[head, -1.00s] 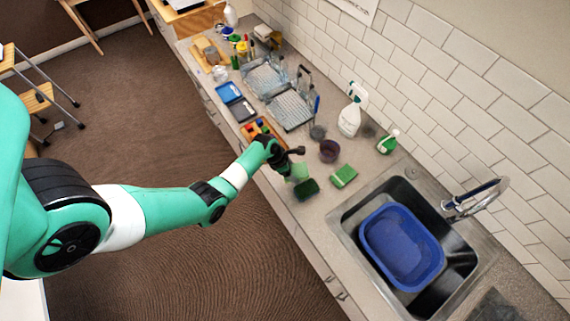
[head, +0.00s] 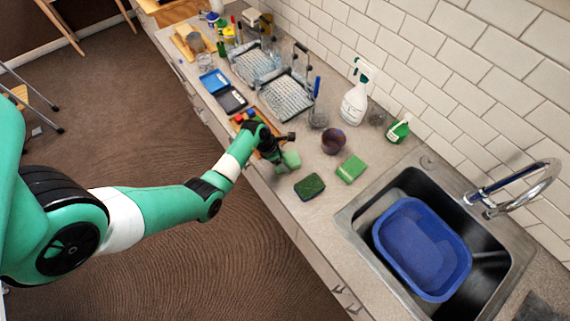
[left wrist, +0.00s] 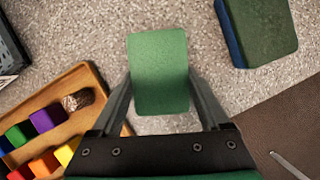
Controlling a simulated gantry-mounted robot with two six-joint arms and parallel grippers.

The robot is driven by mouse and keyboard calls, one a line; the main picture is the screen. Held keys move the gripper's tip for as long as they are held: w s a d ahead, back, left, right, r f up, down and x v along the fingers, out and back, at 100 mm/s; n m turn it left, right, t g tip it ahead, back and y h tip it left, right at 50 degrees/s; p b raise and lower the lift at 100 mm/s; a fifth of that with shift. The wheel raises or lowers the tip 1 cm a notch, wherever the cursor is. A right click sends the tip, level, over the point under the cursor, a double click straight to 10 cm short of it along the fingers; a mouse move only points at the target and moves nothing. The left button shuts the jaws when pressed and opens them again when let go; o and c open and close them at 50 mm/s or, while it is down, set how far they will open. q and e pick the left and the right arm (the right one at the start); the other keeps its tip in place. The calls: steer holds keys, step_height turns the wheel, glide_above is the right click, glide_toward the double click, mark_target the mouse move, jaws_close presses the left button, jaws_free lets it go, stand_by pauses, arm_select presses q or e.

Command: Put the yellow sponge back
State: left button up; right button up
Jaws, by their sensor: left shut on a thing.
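My left gripper (head: 286,155) is shut on a light green sponge (head: 292,160), over the counter between the wooden tray and a dark green sponge (head: 309,186). In the left wrist view the held sponge (left wrist: 159,65) is plain green and sits between both fingers. I cannot tell whether it touches the counter. The dark green sponge also shows there, with a blue side (left wrist: 230,35). A brighter green sponge (head: 351,169) lies to its right. I see no clearly yellow sponge. My right gripper is not in view.
The wooden tray of coloured blocks (left wrist: 88,75) is left of the gripper. A blue basin (head: 465,262) sits in the sink. Wire racks (head: 288,95) stand farther back.

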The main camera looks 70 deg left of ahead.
arm_select(q)
steer(key=shift+a+r, duration=0.1)
steer(key=shift+r, duration=0.05)
steer(key=o, duration=1.2)
steer(key=shift+c, duration=0.2)
steer(key=shift+r, duration=0.2)
steer(key=p+v, duration=0.4)
steer(key=v, duration=0.7)
steer(key=shift+s+r, duration=0.25)
